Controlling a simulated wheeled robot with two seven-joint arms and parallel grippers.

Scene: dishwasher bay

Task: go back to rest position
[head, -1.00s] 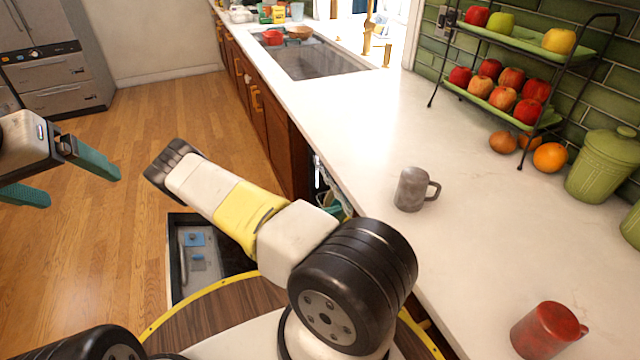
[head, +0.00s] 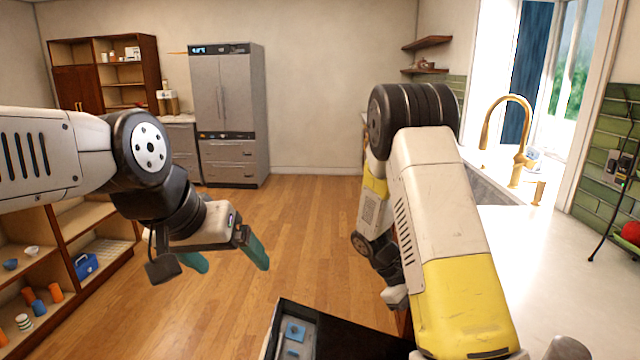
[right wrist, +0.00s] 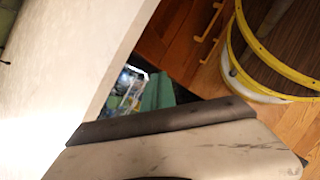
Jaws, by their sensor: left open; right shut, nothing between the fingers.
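My left gripper (head: 226,259) hangs in the air over the wood floor at the left of the head view. Its two teal fingers are apart with nothing between them. My right arm stands bent in the middle of the head view, its lower part hanging beside the counter; its fingertips are hidden there. In the right wrist view the teal fingers of my right gripper (right wrist: 156,92) show past the dark edge of its body, shut and empty, beside the pale counter edge.
The white counter (head: 535,250) runs along the right, with a grey mug (head: 568,348) cut off at the bottom edge. A gold faucet (head: 520,150) rises at the sink. Open shelves (head: 60,250) stand at left, a fridge (head: 228,110) at the back. The middle floor is clear.

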